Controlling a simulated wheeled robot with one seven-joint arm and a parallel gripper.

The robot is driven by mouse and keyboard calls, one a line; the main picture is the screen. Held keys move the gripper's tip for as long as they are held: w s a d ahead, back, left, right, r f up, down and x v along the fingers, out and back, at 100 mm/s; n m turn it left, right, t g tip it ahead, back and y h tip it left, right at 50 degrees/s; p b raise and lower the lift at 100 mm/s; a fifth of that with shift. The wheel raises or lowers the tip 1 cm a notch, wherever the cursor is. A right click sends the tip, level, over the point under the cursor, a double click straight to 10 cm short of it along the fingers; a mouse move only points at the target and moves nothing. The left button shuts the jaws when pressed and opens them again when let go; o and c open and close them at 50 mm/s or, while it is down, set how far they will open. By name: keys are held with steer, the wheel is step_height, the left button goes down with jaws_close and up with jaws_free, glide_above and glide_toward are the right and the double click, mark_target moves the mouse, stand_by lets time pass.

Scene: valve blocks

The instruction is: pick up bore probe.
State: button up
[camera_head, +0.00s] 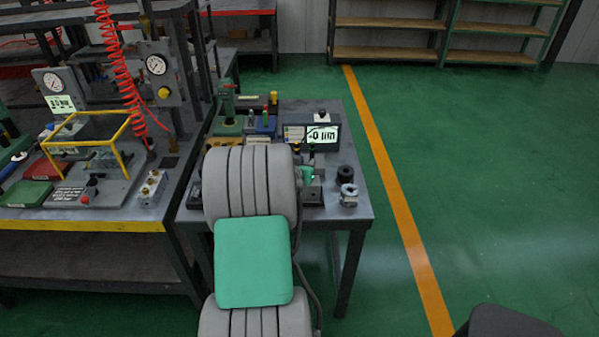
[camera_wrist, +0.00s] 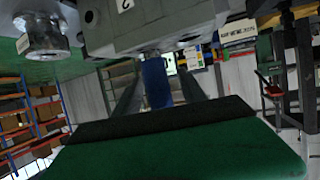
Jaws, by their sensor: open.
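My gripper (camera_wrist: 157,70) is open, with its two grey fingers apart in the wrist view. A blue upright piece (camera_wrist: 157,85) shows between the fingers and may be the bore probe's handle; I cannot tell whether a finger touches it. Its top end meets a grey metal block (camera_wrist: 150,28) marked "2". In the head view my arm covers the gripper and this part of the bench, so the probe cannot be made out there. A display reading "0 mil" (camera_head: 322,136) stands on the bench behind my arm.
A silver fitting (camera_head: 348,195) and a black round part (camera_head: 346,174) stand at the small bench's right edge (camera_head: 366,205). Blue and green holders (camera_head: 265,125) stand at the back. A cluttered workbench (camera_head: 90,226) with a yellow frame lies left.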

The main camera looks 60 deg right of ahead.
jaws_close()
stand_by(0.5)
steer(key=shift+r, duration=0.1)
